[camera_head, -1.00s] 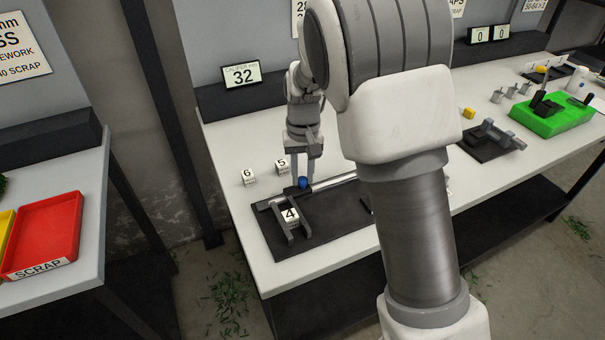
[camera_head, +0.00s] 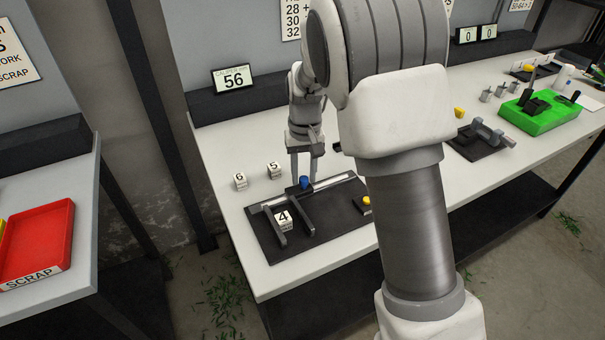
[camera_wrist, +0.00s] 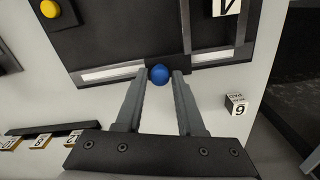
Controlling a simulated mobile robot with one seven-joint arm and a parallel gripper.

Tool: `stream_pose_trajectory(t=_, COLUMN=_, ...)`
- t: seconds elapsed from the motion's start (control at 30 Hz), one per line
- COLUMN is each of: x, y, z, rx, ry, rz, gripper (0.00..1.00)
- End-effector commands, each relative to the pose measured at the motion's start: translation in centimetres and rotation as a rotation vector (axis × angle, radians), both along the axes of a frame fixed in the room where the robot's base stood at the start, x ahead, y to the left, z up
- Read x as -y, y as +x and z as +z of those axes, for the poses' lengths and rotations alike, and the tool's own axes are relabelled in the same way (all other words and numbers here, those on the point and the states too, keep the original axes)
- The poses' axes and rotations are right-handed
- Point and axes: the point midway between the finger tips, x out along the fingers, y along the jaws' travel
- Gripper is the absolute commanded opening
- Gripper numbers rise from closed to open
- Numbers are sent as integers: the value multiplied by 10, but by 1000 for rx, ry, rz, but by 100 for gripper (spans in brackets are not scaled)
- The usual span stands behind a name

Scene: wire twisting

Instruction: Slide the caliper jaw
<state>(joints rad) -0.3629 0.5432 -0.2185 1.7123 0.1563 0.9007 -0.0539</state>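The caliper lies on a dark plate (camera_head: 345,222) on the bench. Its sliding jaw (camera_head: 301,216), with a blue knob (camera_head: 305,183), stands right of the fixed jaw (camera_head: 273,228). The white cube marked 4 (camera_head: 283,219) sits between the jaws, with a gap beside the sliding jaw. The blue knob also shows in the wrist view (camera_wrist: 160,74). My gripper (camera_head: 305,176) is at the knob from behind. In the wrist view its fingers (camera_wrist: 163,76) stand apart on either side of the knob, with thin gaps. The caliper display (camera_head: 233,78) reads 56.
Cubes marked 6 (camera_head: 239,181) and 5 (camera_head: 274,170) stand behind the plate, left of my gripper. A yellow button (camera_head: 367,201) is at the plate's right. A green fixture (camera_head: 540,110) and a grey device (camera_head: 480,138) stand farther right. A red scrap tray (camera_head: 35,243) is on the left bench.

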Motion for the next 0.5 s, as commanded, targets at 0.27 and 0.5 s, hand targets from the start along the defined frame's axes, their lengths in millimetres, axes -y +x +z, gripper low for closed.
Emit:
stream_pose_trajectory(t=0.27, x=0, y=0, z=0, rx=-1, ry=0, rz=0, gripper=59)
stream_pose_trajectory(t=0.5, x=0, y=0, z=8, rx=1, ry=0, rz=0, gripper=59)
